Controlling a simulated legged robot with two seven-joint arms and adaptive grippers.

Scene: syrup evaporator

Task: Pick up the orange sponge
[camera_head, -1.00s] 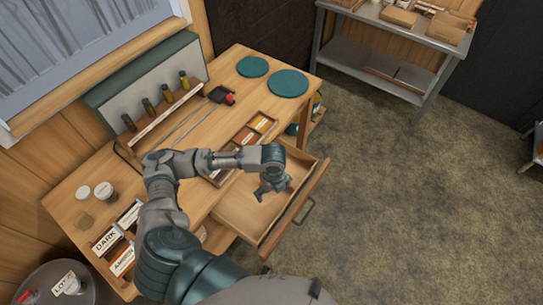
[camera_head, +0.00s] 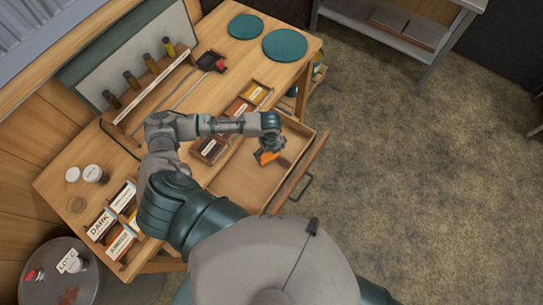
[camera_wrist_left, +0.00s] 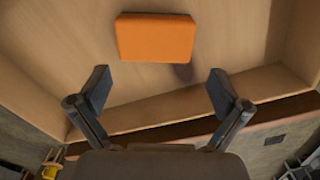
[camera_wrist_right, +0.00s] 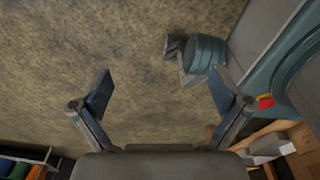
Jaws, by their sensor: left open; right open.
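The orange sponge (camera_wrist_left: 155,38) lies on the floor of the open wooden drawer, with a thin dark green edge showing on its far side. In the head view part of the sponge (camera_head: 264,157) shows just under my left gripper (camera_head: 270,147), which covers the rest. In the left wrist view my left gripper (camera_wrist_left: 158,88) is open and empty, its fingers either side of the picture's middle and apart from the sponge, which lies beyond the fingertips. My right gripper (camera_wrist_right: 158,90) is open and empty over the bare floor, and is out of the head view.
The drawer (camera_head: 238,183) has raised walls and a front with a handle (camera_head: 302,187). The wooden table (camera_head: 232,60) carries labelled boxes, small bottles on a rack (camera_head: 150,80) and teal discs (camera_head: 285,45). Bare floor lies to the right.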

